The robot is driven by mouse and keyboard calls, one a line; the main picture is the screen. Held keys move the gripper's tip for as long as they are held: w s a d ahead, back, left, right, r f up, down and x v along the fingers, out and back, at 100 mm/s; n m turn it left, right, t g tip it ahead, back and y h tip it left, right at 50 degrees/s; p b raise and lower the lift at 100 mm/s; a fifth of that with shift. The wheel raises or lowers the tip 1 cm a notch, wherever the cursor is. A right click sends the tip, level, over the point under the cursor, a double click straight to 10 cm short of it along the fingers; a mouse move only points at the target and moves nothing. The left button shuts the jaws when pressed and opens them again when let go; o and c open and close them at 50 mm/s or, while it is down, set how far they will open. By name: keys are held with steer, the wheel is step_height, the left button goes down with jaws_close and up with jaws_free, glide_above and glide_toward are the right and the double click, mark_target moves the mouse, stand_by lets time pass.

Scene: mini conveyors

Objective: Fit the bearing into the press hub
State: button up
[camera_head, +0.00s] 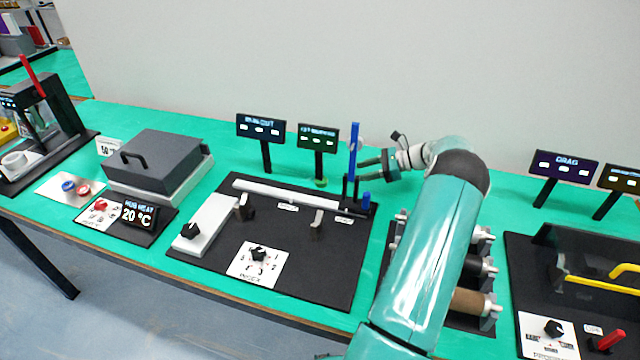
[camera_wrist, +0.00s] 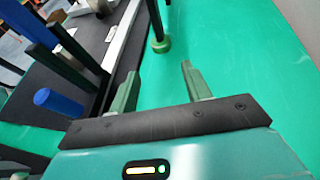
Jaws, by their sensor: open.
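My gripper (camera_head: 372,162) is open and empty over the back of the table, beside a tall blue upright lever. In the wrist view its two fingers (camera_wrist: 160,72) are apart with only green tabletop between them. A press (camera_head: 42,110) with a red lever stands at the far left. A pale round part (camera_head: 14,160) sits at its base and looks like a hub. I cannot pick out the bearing for certain in either view.
A grey lidded box (camera_head: 155,160) stands behind a display reading "HUB HEAT 20 °C" (camera_head: 139,215). A black board (camera_head: 310,260) carries a pale rail, the blue lever (camera_head: 354,150) and a knob. Sign posts line the back. My arm partly hides a rack of rollers (camera_head: 478,270).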

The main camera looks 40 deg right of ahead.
glide_toward(325, 180)
steer(key=x, duration=0.3)
steer(key=shift+w+a, duration=0.25)
steer(key=x, duration=0.5)
steer(key=shift+w+a+f, duration=0.1)
steer(key=shift+w+f, duration=0.15)
steer(key=shift+w, duration=0.05)
steer(key=c, duration=0.9)
steer(key=shift+o, duration=0.2)
steer(key=shift+r, duration=0.15)
steer(key=shift+r, duration=0.6)
step_height(325, 180, up, 2)
steer(key=shift+r, duration=0.25)
steer(key=s+d, duration=0.3)
steer(key=s, duration=0.1)
steer(key=s+d, duration=0.4)
steer(key=s, duration=0.1)
steer(key=s+d, duration=0.3)
steer(key=s, duration=0.1)
steer(key=shift+s+d+f, duration=0.2)
steer(key=shift+s+d, duration=0.1)
steer(key=shift+d, duration=0.1)
steer(key=shift+s+d, duration=0.25)
steer(key=shift+s, duration=0.05)
